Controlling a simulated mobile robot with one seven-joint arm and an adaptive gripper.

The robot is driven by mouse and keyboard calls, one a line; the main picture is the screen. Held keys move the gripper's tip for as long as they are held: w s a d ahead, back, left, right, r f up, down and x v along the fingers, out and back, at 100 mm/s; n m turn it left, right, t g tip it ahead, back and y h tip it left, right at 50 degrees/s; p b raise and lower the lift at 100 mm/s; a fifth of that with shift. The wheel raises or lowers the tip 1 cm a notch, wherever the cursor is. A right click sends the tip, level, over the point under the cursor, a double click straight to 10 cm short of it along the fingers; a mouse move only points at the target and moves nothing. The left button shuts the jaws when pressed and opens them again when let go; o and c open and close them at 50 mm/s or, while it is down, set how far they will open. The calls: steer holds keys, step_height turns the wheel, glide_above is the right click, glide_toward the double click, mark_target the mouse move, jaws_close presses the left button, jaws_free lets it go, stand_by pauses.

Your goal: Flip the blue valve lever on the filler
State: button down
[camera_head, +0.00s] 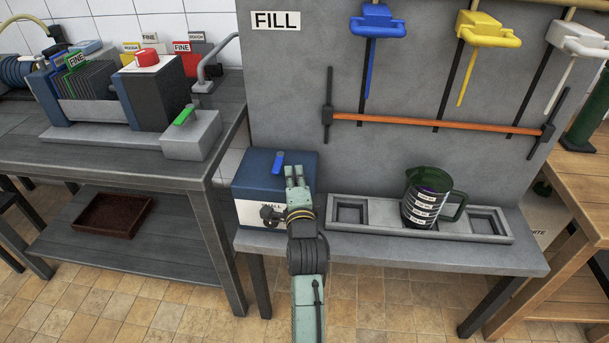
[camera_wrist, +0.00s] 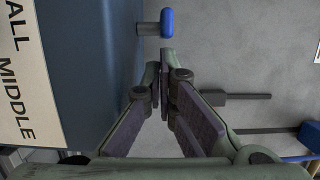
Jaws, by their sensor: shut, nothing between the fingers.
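A short blue lever (camera_head: 278,162) stands up from the top of a blue box (camera_head: 250,174) with a white lettered front, on the bench under the FILL sign. In the wrist view the lever's rounded blue end (camera_wrist: 167,23) sticks out from the box (camera_wrist: 95,60), just beyond my fingertips. Another blue valve with a long hanging handle (camera_head: 369,67) is high on the grey panel.
Yellow (camera_head: 488,30) and white (camera_head: 577,40) valves hang beside the high blue one. An orange bar (camera_head: 435,124) crosses the panel below them. A dark green jug (camera_head: 424,200) stands in a grey tray (camera_head: 375,229) right of my arm. A workbench (camera_head: 100,150) stands at left.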

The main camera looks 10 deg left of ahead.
steer(key=shift+s+a+m+h+p, duration=0.3)
steer(key=shift+a+m+h+p, duration=0.4)
steer(key=shift+h, duration=0.5)
